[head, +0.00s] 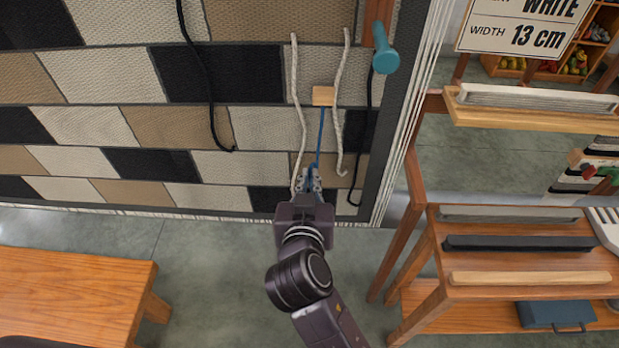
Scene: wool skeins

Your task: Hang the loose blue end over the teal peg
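The teal peg (385,60) juts out at the right part of the patchwork hanging, at the top of the view. A blue strand (321,135) comes down from a small wooden block (323,96), between two pale cords. My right gripper (309,180) is at the lower part of this strand, below and left of the peg. Blue shows between its two fingers, which are close together; whether they press on the strand is too small to tell. The strand's tip is hidden at the gripper. The peg is bare of blue. My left gripper is out of view.
Pale cords (298,105) hang left and right of the blue strand. A black cord (205,90) hangs further left, another near the peg. A wooden shelf rack (435,250) stands at the right, a bench (75,295) at lower left.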

